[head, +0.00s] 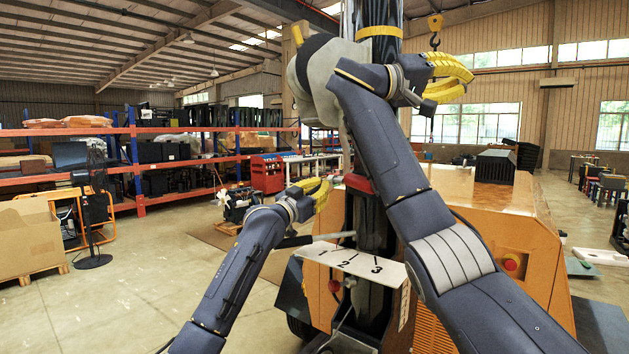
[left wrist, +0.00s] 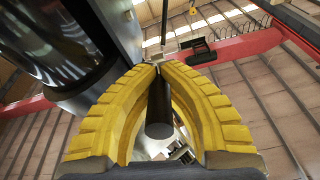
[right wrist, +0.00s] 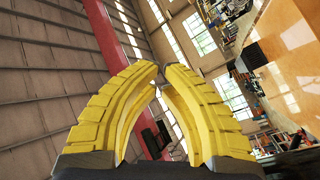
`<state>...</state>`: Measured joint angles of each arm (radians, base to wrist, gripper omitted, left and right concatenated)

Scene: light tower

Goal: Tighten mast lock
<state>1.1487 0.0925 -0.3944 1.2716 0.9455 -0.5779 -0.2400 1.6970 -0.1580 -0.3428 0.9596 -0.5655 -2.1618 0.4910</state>
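The dark mast (head: 372,215) of the light tower stands upright in the middle of the head view, with a red part (head: 358,184) on it. A grey bar (head: 318,240) sticks out leftward below my left gripper; I cannot tell whether it is the mast lock. My left gripper (head: 325,187) is beside the mast, its yellow fingertips together. In the left wrist view a dark cylinder (left wrist: 160,112) shows between the fingers; contact is unclear. The mast is at upper left there (left wrist: 60,50). My right gripper (head: 470,76) is raised right of the mast, fingertips together, empty.
A white panel (head: 345,258) numbered 1, 2, 3 sits below the left gripper. The orange tower body (head: 500,215) fills the right, with a red button (head: 511,264). A yellow hook (head: 435,25) hangs behind the right gripper. Open floor (head: 130,280) lies to the left.

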